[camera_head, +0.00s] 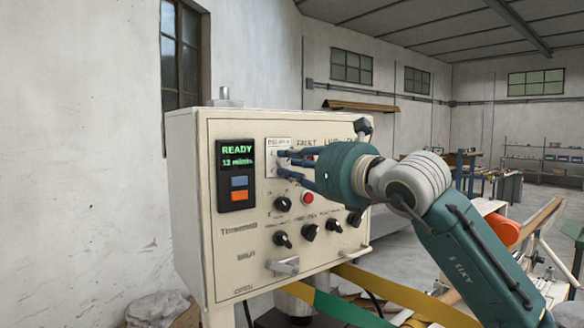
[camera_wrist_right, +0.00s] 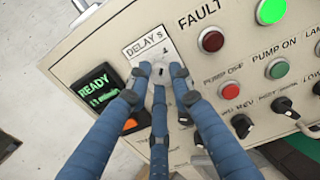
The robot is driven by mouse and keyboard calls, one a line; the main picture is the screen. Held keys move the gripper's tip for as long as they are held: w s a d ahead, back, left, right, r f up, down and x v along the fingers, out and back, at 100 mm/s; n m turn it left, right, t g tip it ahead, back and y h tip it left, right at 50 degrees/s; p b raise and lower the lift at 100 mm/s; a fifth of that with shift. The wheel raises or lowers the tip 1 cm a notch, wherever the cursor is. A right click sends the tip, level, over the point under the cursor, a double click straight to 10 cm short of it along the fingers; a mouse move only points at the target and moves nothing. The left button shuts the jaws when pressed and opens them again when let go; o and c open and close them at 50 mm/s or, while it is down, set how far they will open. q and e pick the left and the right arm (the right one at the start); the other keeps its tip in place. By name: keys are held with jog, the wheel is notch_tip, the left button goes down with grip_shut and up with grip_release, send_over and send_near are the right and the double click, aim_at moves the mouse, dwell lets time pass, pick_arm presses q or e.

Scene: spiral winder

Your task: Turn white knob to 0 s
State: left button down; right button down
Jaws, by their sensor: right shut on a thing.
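The white knob (camera_wrist_right: 159,76) sits on a white plate marked "DELAY s" (camera_wrist_right: 148,48) on the control panel. My right gripper (camera_wrist_right: 160,84) has its blue fingers closed around the knob. In the head view, the right gripper (camera_head: 284,161) reaches the plate (camera_head: 278,143) from the right. The fingers hide most of the knob and much of its scale, and I cannot read where it points. A "4" shows near the top of the scale in the wrist view. My left gripper is not in view.
A display (camera_head: 236,158) reading "READY" is left of the plate, with blue and orange buttons below. Black knobs (camera_head: 283,204) and a red button (camera_head: 308,198) sit below and right, close to my fingers. A green lamp (camera_wrist_right: 270,11) is lit. A handle (camera_head: 284,266) juts out low.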

jog(key=n+b, duration=0.1)
jog(key=f+n+b, duration=0.1)
jog(key=n+b, duration=0.3)
jog(key=n, duration=0.1)
jog(key=shift+w+r+n, duration=0.1)
jog(key=shift+n, duration=0.2)
jog(key=n+b, duration=0.1)
jog(key=n, duration=0.2)
jog(key=shift+n, duration=0.4)
jog(key=n, duration=0.4)
jog(key=shift+r+b, duration=0.15)
jog(key=shift+b, duration=0.2)
jog(key=n, duration=0.5)
jog(key=shift+d+r, duration=0.1)
jog(key=n, duration=0.5)
jog(key=shift+r+p, duration=0.15)
jog(key=shift+p, duration=0.25)
jog(key=n+p, duration=0.1)
jog(key=n, duration=0.4)
jog(key=shift+r+n, duration=0.1)
jog(key=shift+n, duration=0.3)
jog(key=n+p, duration=0.1)
jog(key=n, duration=0.3)
jog(key=shift+n, duration=0.4)
jog(key=shift+r+p, duration=0.1)
jog(key=shift+p, duration=0.2)
